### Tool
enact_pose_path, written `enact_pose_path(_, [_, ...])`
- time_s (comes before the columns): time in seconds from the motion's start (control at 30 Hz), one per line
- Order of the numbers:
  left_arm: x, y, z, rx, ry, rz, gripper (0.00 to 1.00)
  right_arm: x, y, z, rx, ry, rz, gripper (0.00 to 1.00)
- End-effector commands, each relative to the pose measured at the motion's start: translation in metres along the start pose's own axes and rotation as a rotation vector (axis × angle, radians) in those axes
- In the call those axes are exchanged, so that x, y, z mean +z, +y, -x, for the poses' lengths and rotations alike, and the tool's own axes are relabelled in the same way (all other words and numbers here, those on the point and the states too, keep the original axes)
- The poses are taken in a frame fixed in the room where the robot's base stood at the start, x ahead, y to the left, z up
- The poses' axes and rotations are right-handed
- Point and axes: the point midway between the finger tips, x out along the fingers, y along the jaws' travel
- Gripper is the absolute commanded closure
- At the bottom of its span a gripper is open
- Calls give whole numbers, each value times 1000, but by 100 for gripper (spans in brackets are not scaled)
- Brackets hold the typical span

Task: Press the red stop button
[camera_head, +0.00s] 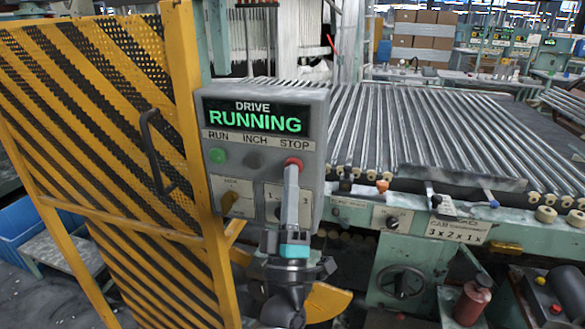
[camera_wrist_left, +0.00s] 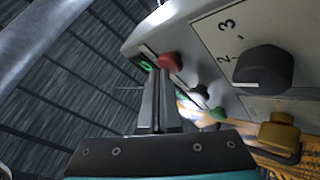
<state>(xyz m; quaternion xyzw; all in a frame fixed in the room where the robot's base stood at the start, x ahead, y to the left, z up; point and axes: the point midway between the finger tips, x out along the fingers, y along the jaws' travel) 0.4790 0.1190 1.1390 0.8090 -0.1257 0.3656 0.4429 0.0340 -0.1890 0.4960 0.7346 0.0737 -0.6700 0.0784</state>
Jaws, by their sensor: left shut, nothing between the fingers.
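The grey control box has a lit display (camera_head: 254,117) reading "DRIVE RUNNING" in green. The red stop button (camera_head: 292,162) is at the right of its button row, under "STOP", its lower part covered by my fingertips. It also shows in the left wrist view (camera_wrist_left: 170,61). My left gripper (camera_head: 292,170) reaches up from below with its fingers shut and empty, tips at the red button. In the left wrist view, the fingertips (camera_wrist_left: 158,74) lie right beside the button; I cannot tell whether they touch it. My right gripper is not in view.
A green button (camera_head: 217,156) and a dark inch button (camera_head: 254,160) sit left of the red one. A yellow knob (camera_head: 229,201) and a black knob (camera_wrist_left: 263,67) are below. A yellow-black guard (camera_head: 110,130) stands left; a roller bed (camera_head: 420,125) lies right.

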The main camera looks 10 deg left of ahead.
Motion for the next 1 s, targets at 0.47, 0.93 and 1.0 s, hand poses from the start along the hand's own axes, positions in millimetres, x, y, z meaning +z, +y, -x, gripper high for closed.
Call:
enact_pose_path(0.47, [3,-2,-4,0,0,1,100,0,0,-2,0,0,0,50])
enact_pose_path(0.93, [-1,2,1,-1,-2,-1,100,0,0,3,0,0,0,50])
enact_pose_path(1.0, [-3,4,4,-1,-3,-1,100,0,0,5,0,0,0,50])
